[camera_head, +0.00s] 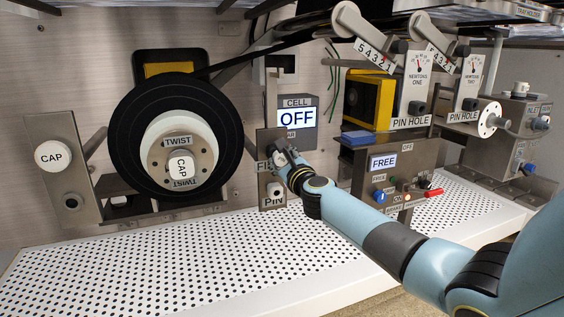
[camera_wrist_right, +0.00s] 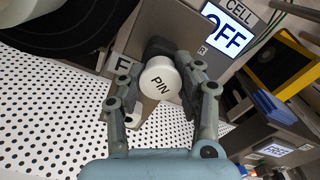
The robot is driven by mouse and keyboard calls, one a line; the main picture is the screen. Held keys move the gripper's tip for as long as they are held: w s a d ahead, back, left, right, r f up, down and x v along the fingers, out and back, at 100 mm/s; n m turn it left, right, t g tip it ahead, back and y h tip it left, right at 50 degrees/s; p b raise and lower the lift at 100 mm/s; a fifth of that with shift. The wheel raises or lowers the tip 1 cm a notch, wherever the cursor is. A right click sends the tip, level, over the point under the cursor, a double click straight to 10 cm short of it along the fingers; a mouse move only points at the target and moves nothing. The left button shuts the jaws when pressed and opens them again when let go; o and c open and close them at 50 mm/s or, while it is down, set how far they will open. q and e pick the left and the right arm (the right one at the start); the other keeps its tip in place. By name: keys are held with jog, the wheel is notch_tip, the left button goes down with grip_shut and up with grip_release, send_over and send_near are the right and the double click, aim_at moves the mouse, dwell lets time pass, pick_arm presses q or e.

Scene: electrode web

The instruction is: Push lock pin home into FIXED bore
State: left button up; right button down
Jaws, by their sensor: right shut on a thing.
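The lock pin (camera_wrist_right: 162,82) shows in the right wrist view as a white round knob marked PIN, its face towards my wrist. My right gripper (camera_wrist_right: 157,98) is shut on it, with one finger on each side. Behind the knob is a dark round part at the grey plate (camera_wrist_right: 185,35); how deep the pin sits is hidden. In the head view my right gripper (camera_head: 283,158) is at the upright plate (camera_head: 268,140), by a label starting "FI" that it partly covers. My left gripper is not in view.
A black reel (camera_head: 125,140) with a TWIST hub stands left of the plate. A CELL screen (camera_head: 297,118) reading OFF is just behind. A FREE control box (camera_head: 384,162) stands to the right. The perforated white deck (camera_head: 150,270) below is clear.

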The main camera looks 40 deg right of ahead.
jog(key=c, duration=0.8)
grip_release()
jog(key=v, duration=1.2)
jog(key=shift+f, duration=0.1)
